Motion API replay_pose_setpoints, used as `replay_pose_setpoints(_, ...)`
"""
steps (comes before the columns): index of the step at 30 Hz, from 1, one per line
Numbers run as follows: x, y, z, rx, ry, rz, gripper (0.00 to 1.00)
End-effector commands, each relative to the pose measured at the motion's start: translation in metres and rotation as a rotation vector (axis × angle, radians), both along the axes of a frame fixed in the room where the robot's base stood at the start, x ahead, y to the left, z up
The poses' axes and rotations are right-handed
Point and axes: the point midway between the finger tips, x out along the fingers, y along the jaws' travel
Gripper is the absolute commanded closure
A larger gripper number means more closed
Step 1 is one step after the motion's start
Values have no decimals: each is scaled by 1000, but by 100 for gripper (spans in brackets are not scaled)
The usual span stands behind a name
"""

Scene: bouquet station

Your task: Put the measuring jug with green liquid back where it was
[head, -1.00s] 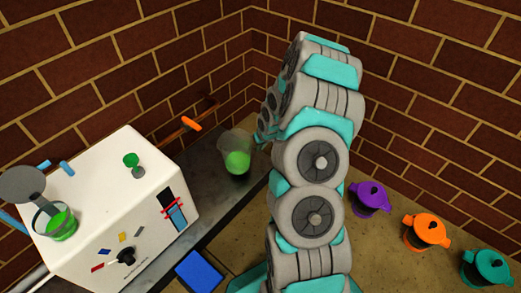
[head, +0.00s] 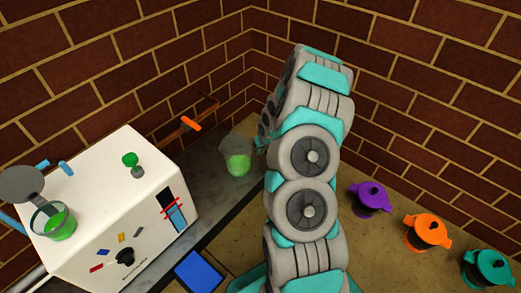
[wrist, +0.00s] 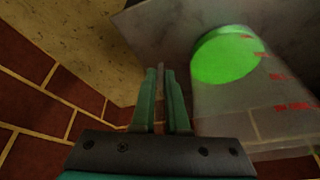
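The clear measuring jug with green liquid (head: 238,164) is upright at the back of the dark counter, beside the white machine. In the wrist view the jug (wrist: 235,100), with red marks on its side, is right next to my fingers, on their right. My gripper (wrist: 160,72) points down with its fingers close together, and a thin grey strip, seemingly the jug's handle, shows between them. In the head view my arm hides most of the gripper. I cannot tell whether the jug's base touches the counter.
The white machine (head: 110,215) stands at left, with a pan of green liquid (head: 55,225) and a green-topped knob (head: 130,160) on it. A blue pad (head: 199,270) is in front. Purple (head: 369,197), orange (head: 427,232) and teal (head: 488,268) lidded pots line the right. Brick walls close the corner.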

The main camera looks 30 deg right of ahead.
Motion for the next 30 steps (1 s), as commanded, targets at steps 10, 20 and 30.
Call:
replay_pose_setpoints(10, 0, 0, 0, 0, 0, 0, 58)
replay_pose_setpoints(20, -1, 0, 5, 0, -1, -1, 58)
replay_pose_setpoints(30, -15, 0, 43, 1, -4, -3, 58)
